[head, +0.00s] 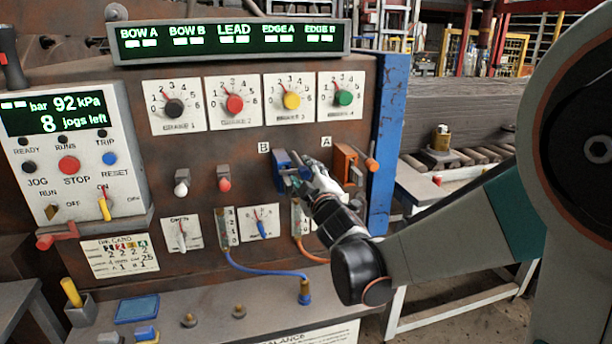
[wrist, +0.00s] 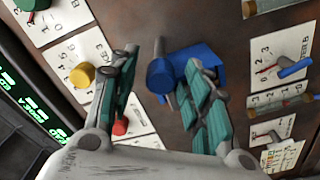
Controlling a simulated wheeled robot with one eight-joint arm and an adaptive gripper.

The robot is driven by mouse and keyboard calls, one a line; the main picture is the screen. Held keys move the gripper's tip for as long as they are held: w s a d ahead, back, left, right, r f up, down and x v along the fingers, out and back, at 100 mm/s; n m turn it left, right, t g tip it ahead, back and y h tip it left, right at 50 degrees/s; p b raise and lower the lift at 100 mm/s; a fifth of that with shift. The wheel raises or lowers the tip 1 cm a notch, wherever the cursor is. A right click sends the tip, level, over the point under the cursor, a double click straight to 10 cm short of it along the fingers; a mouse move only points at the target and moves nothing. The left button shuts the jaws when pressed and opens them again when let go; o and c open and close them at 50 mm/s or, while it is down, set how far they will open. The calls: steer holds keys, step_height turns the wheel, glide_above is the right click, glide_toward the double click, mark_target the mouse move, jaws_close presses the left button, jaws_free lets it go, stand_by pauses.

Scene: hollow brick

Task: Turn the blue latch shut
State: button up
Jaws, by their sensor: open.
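The blue latch (head: 281,167) is on the rusty panel beside the label B, left of the orange latch. In the wrist view it shows as a blue block (wrist: 208,62) with a round blue knob (wrist: 160,76) and a grey bar. My gripper (head: 304,172) is at the latch's right side in the head view and partly hides it. In the wrist view my gripper (wrist: 160,62) is open, with the blue knob between its two teal-padded fingers. The right finger overlaps the blue block. I cannot tell whether either finger touches the latch.
The orange latch (head: 346,162), beside label A, is close to the right of my gripper. Four dials with coloured knobs sit above. A blue hose (head: 262,271) and an orange hose (head: 311,256) hang below. A blue post (head: 388,140) edges the panel.

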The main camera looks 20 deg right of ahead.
steer(key=s, duration=0.8)
steer(key=shift+s, duration=0.1)
steer(key=shift+d, duration=0.1)
steer(key=s+f+m+g, duration=0.5)
steer(key=s, duration=0.8)
steer(key=s+f+m+g, duration=0.5)
steer(key=s+m+g, duration=0.1)
steer(key=s, duration=0.6)
steer(key=shift+s+f, duration=0.15)
steer(key=shift+s, duration=0.25)
